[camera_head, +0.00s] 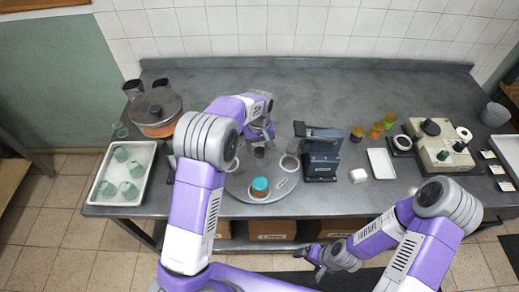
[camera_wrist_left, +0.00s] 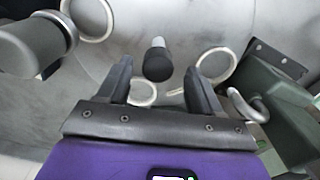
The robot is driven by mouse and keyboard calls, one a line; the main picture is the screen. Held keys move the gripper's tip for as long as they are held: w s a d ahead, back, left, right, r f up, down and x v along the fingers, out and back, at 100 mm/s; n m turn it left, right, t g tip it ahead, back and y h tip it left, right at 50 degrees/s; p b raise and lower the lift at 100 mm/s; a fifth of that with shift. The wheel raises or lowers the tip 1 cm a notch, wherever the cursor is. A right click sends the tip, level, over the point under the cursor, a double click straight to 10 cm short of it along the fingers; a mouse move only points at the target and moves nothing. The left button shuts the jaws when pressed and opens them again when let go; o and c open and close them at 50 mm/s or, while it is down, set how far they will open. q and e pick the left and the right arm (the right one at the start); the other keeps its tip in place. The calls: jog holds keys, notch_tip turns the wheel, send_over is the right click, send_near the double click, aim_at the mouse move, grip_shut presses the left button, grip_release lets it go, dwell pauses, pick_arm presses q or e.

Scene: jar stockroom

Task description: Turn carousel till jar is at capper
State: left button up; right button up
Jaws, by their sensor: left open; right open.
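The carousel (camera_head: 240,187) is a round grey disc on the table, with pale ring seats; several rings also show in the wrist view (camera_wrist_left: 219,52). The capper (camera_head: 322,160), a dark blue-grey machine, stands at the carousel's right edge. A short dark peg (camera_head: 259,152) rises near the disc's middle. My left gripper (camera_head: 264,134) is open above it; in the wrist view the peg (camera_wrist_left: 157,62) shows between the open fingers (camera_wrist_left: 158,72). My right gripper (camera_head: 312,260) is open, in front of the table.
A white tray (camera_head: 104,196) with several teal glass jars lies at the left, below a round orange-and-grey vessel (camera_head: 157,112). Right of the capper are a white tray (camera_head: 381,163), several small coloured jars (camera_head: 376,131) and a beige machine (camera_head: 440,152). The back of the table is clear.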

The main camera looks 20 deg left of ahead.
aim_at(259, 158)
pick_arm(q)
jog(key=f, duration=0.2)
jog(key=shift+w+f, duration=0.2)
jog(key=shift+f, duration=0.2)
jog(key=shift+s, duration=0.1)
grip_shut()
